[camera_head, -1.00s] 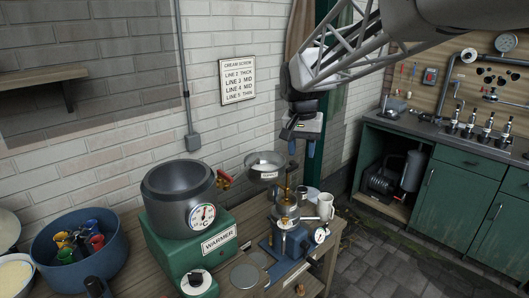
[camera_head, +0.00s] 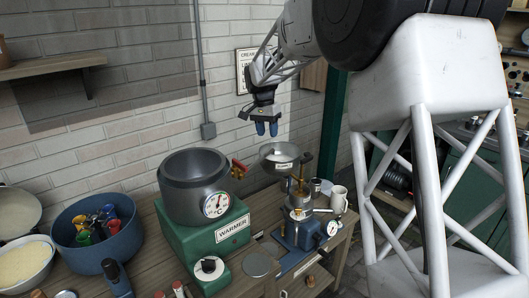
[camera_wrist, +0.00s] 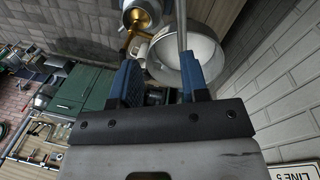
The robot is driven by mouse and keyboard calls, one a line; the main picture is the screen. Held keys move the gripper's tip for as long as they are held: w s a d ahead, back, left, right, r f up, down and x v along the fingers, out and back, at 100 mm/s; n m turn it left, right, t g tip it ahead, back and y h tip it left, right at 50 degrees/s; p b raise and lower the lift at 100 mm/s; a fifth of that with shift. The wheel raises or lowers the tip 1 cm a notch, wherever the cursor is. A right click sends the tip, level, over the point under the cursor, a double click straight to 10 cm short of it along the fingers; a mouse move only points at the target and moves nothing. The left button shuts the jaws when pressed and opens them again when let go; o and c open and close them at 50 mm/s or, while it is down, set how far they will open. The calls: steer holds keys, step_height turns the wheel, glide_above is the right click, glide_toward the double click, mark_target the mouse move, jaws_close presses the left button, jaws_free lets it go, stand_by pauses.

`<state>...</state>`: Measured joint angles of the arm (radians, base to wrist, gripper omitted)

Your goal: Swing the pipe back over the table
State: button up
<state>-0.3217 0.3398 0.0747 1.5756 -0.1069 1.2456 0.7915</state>
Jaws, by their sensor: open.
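My gripper (camera_head: 266,128) hangs fingers down in front of the wall, above the metal bowl (camera_head: 270,158) and apart from it. Its blue fingers also show in the wrist view (camera_wrist: 162,80), open, with a gap between them. A thin grey rod (camera_wrist: 181,25) crosses the wrist view beside the right finger; I cannot tell whether it is the pipe or touches the finger. The bowl lies beyond the fingers there (camera_wrist: 200,58). Brass fittings (camera_head: 303,172) rise from the blue-based machine (camera_head: 298,236) on the table, right of the bowl. No pipe is clearly made out in the head view.
The green warmer (camera_head: 207,240) carries a dark pot (camera_head: 190,182) with a red tap (camera_head: 239,168). A blue tub (camera_head: 88,258) of coloured cups stands left. A white mug (camera_head: 339,197) stands right of the machine. A grey conduit (camera_head: 203,70) runs up the wall.

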mark_target(258, 163)
steer(key=shift+w+a+f, duration=0.4)
steer(key=shift+w+a, duration=0.15)
steer(key=shift+a, duration=0.05)
steer(key=shift+w+a+f, duration=0.4)
steer(key=shift+w+a, duration=0.15)
steer(key=shift+f, duration=0.1)
steer(key=shift+s+d+f, duration=0.1)
steer(key=shift+d+f, duration=0.1)
steer(key=shift+f, duration=1.05)
steer(key=shift+s+d+f, duration=0.1)
steer(key=shift+d+f, duration=0.05)
steer(key=shift+f, duration=1.1)
steer(key=shift+s+d+f, duration=0.1)
steer(key=shift+d+f, duration=0.1)
steer(key=shift+f, duration=1.05)
jaws_close()
